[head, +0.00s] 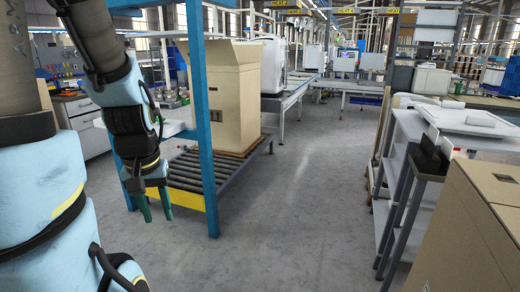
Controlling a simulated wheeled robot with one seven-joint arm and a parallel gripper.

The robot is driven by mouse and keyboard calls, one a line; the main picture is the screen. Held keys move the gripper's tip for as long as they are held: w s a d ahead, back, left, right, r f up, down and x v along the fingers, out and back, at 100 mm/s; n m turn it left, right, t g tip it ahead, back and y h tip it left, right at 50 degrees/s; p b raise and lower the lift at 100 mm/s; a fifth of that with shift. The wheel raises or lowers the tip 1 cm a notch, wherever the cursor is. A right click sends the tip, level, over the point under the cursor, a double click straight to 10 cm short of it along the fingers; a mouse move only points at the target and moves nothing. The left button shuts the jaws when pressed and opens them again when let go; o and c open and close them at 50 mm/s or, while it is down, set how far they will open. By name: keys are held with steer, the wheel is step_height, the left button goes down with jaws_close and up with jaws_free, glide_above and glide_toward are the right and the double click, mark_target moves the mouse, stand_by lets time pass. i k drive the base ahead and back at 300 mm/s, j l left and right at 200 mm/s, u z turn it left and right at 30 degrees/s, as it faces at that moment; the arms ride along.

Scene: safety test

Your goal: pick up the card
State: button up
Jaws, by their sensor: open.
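I cannot make out a card anywhere in the head view. My gripper (156,208) hangs at the left of the view with its two green fingers pointing down. The fingers are apart and nothing shows between them. It is in front of the blue post and the low roller conveyor, as seen from here. My arm hides part of the left side.
A large open cardboard box (233,100) stands on the roller conveyor (215,172), beside a blue post (200,110). At right are a grey table (408,125) and a cardboard box (470,240). The grey floor (300,210) between them is clear.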

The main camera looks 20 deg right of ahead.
mark_target(447, 147)
steer(key=i+l+z, duration=0.15)
steer(key=i+z, duration=0.3)
steer(key=i, duration=0.25)
steer(key=i+z, duration=0.45)
steer(key=i, duration=0.2)
steer(key=i+j+z, duration=0.45)
steer(key=i, duration=0.2)
steer(key=i+l+z, duration=0.15)
steer(key=i, duration=0.3)
steer(key=i+l+z, duration=0.15)
steer(key=i+l, duration=0.2)
steer(key=i+l+z, duration=0.15)
steer(key=i, duration=0.45)
steer(key=i+l, duration=0.15)
steer(key=i+u, duration=0.05)
